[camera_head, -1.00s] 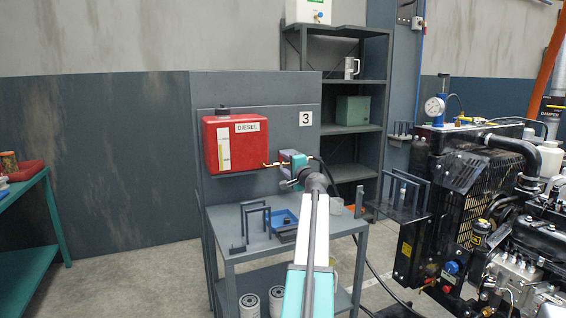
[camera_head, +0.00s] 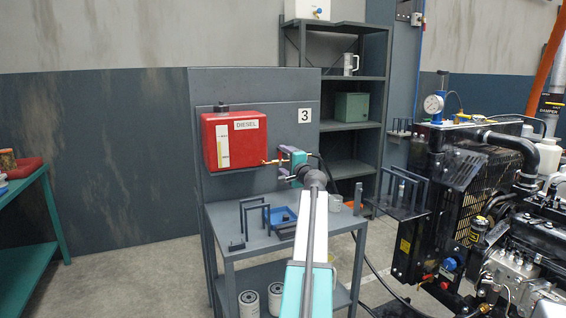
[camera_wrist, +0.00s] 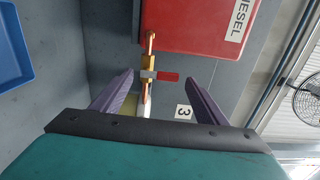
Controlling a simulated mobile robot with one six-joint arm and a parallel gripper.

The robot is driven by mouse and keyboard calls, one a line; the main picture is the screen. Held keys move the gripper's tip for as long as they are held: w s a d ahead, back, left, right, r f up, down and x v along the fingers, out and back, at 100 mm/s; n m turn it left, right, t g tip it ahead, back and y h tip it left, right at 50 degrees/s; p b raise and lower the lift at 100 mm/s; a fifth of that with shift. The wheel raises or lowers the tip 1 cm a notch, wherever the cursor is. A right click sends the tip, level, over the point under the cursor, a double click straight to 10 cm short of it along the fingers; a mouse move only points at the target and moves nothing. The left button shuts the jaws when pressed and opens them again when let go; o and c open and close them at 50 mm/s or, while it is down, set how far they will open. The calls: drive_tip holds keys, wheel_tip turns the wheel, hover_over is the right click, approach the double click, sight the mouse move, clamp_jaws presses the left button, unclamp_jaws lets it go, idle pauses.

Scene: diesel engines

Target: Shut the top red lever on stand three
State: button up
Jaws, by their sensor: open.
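Stand three (camera_head: 255,92) is a grey panel with a "3" label and a red DIESEL tank (camera_head: 234,141). In the wrist view, a brass valve (camera_wrist: 149,62) runs out below the red tank (camera_wrist: 188,22). The small red lever (camera_wrist: 168,77) sticks out sideways from it, across the brass line. My gripper (camera_wrist: 159,78) is open, with one purple finger on each side of the valve and lever, and nothing held. In the head view my gripper (camera_head: 286,158) is beside the brass fitting (camera_head: 270,162) and hides the lever.
A grey bench (camera_head: 235,263) below holds a blue tray (camera_head: 283,217), which also shows in the wrist view (camera_wrist: 12,50), and dark upright frames. Grey shelving (camera_head: 357,110) stands behind, and an engine (camera_head: 480,200) is at the right.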

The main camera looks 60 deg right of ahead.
drive_tip(key=v, duration=1.4)
drive_tip(key=shift+b, duration=0.45)
drive_tip(key=shift+w+r, duration=0.1)
idle(0.3)
